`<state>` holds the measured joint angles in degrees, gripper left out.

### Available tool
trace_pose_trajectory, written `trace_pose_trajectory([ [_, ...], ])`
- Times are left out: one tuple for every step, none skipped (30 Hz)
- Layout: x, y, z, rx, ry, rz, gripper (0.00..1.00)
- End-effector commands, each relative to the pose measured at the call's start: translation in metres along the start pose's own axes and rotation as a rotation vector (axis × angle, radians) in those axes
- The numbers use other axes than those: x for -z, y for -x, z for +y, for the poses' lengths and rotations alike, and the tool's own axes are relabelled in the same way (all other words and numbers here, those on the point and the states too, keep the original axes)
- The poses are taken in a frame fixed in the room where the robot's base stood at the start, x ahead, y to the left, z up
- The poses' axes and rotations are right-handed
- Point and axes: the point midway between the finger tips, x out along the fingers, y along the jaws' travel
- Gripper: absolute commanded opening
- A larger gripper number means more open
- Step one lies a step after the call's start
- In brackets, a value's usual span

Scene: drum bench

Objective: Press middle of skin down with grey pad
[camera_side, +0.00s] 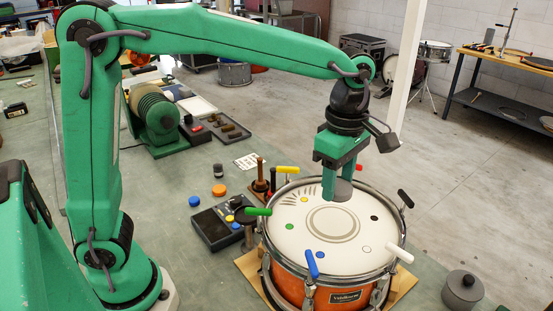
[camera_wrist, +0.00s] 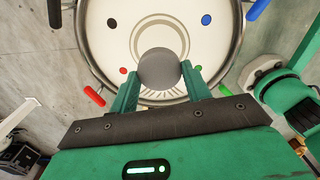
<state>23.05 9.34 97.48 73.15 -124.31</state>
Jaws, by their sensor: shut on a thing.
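My gripper (camera_side: 337,194) is shut on the grey pad (camera_side: 343,190), a round dark grey piece that also shows between the fingers in the wrist view (camera_wrist: 160,69). The white drum skin (camera_side: 310,246) has a grey double ring at its middle (camera_side: 333,224) and coloured dots near its edge. In the side view the pad appears over the skin, behind the ring's middle. In the wrist view it covers the near part of the ring. The gap between pad and skin is hard to judge.
Coloured-handled keys, including a blue one (camera_side: 312,264) and a green one (camera_side: 258,211), stand around the orange drum's rim (camera_side: 384,271).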

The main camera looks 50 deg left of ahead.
Motion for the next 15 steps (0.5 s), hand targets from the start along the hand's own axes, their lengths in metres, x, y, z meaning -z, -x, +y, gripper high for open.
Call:
trace_pose_trajectory([
  [0.001, -0.006, 0.0, 0.003, 0.0, 0.002, 0.22],
  [0.0, -0.009, 0.0, 0.002, 0.0, 0.001, 0.22],
  [0.0, -0.012, 0.0, 0.001, 0.0, 0.001, 0.22],
  [0.0, -0.013, 0.0, 0.001, 0.0, 0.0, 0.22],
  [0.0, -0.014, 0.0, 0.0, 0.0, 0.0, 0.22],
  [0.0, -0.015, 0.0, 0.0, 0.0, 0.0, 0.22],
  [0.0, -0.016, 0.0, 0.0, 0.0, 0.0, 0.22],
  [0.0, -0.016, 0.0, 0.0, 0.0, 0.0, 0.22],
  [0.0, -0.016, 0.0, 0.0, 0.0, 0.0, 0.22],
  [0.0, -0.016, 0.0, 0.0, 0.0, 0.0, 0.22],
  [0.0, -0.016, 0.0, 0.0, 0.0, 0.0, 0.22],
  [0.0, -0.017, 0.0, 0.0, 0.0, 0.0, 0.22],
  [0.0, -0.017, 0.0, 0.0, 0.0, 0.0, 0.22],
  [0.0, -0.017, 0.0, 0.0, 0.0, 0.0, 0.22],
  [0.0, -0.018, 0.0, 0.0, 0.0, 0.0, 0.22],
])
